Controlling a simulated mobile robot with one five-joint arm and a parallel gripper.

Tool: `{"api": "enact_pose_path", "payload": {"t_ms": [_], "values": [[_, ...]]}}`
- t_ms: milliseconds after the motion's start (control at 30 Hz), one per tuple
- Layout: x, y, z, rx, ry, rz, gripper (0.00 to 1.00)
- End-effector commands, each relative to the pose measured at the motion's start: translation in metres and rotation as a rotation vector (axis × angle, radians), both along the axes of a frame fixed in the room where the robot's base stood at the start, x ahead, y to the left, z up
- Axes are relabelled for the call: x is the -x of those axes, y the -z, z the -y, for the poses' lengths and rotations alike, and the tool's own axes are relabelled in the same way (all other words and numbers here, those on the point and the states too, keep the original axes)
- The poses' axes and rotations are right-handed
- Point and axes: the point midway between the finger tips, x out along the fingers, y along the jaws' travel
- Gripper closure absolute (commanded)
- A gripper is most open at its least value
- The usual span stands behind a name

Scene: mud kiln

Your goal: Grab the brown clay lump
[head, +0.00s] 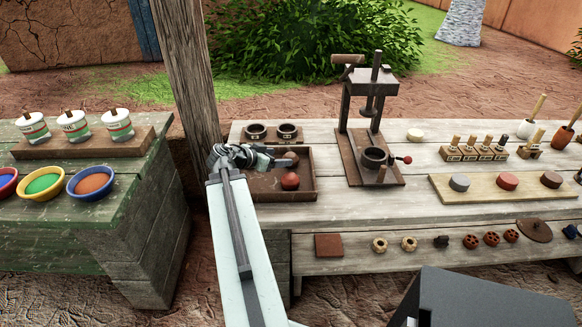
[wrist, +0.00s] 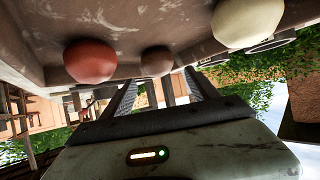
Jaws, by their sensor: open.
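The brown clay lump (wrist: 157,61) shows in the wrist view as a dark round ball ahead of my fingers, between a red lump (wrist: 91,61) and a cream lump (wrist: 248,22). In the head view, the brown lump (head: 291,156) sits at the back of a brown wooden tray (head: 310,184), with the red lump (head: 290,181) in front of it. My gripper (head: 272,160) is low over the tray in the head view, partly covering its contents. In the wrist view my gripper (wrist: 161,80) is open and empty, its two fingers pointing towards the brown lump, apparently without touching it.
The tray has raised walls, and two small dark cups (head: 272,131) stand behind it. A wooden post (head: 187,75) rises at the left. A press (head: 372,120) stands to the right. A board with coloured discs (head: 507,187) lies further right.

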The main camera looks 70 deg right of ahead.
Motion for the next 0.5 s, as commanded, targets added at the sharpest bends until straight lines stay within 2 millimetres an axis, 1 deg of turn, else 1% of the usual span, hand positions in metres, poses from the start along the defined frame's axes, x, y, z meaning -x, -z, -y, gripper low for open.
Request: {"api": "enact_pose_path", "payload": {"t_ms": [200,300,367,500], "values": [[0.008,0.014,0.019,-0.001,0.001,0.000,0.31],[0.009,0.013,0.020,-0.001,0.000,0.000,0.31],[0.010,0.016,0.023,-0.001,0.000,0.000,0.31],[0.019,0.032,0.038,-0.002,0.002,0.000,0.31]]}}
